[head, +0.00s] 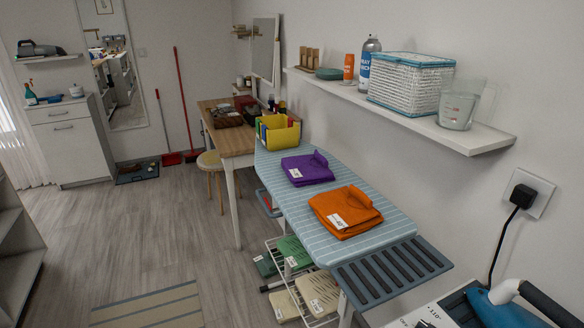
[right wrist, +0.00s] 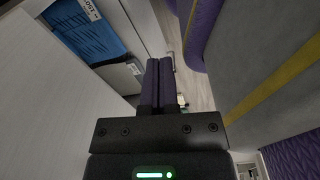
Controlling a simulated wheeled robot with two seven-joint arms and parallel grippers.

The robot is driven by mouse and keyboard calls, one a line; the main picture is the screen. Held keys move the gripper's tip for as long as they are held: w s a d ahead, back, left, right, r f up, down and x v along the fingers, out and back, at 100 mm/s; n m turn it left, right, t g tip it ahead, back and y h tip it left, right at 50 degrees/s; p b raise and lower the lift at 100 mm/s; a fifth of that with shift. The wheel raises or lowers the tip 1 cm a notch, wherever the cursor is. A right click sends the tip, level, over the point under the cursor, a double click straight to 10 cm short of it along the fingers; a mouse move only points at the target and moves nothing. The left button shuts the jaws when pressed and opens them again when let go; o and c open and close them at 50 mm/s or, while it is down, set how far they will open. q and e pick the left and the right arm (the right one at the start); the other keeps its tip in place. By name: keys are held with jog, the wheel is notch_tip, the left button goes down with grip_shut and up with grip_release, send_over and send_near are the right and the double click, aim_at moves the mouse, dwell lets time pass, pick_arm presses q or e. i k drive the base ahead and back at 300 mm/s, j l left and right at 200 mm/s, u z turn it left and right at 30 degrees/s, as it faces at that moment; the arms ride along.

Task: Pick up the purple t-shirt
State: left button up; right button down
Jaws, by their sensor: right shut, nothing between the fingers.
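The purple t-shirt (head: 307,168) lies folded on the striped ironing board (head: 390,221) in the head view, with a white tag on its near left side. An orange folded t-shirt (head: 345,211) lies closer to me on the same board, apart from the purple one. My right gripper (right wrist: 159,62) shows in the right wrist view with its two dark fingers together and nothing between them. It is not in the head view, away from the board. My left gripper is not in view.
A yellow bin (head: 278,133) stands at the board's far end. A wall shelf (head: 440,128) with a woven basket (head: 410,82) and measuring cup (head: 461,105) overhangs the board's right side. A wire rack (head: 290,285) stands beneath.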

aim_at(302, 170)
jog(key=i+j+z, duration=0.15)
jog(key=i+j, duration=0.45)
jog(key=i+j+z, duration=0.2)
jog(key=i+j, duration=0.45)
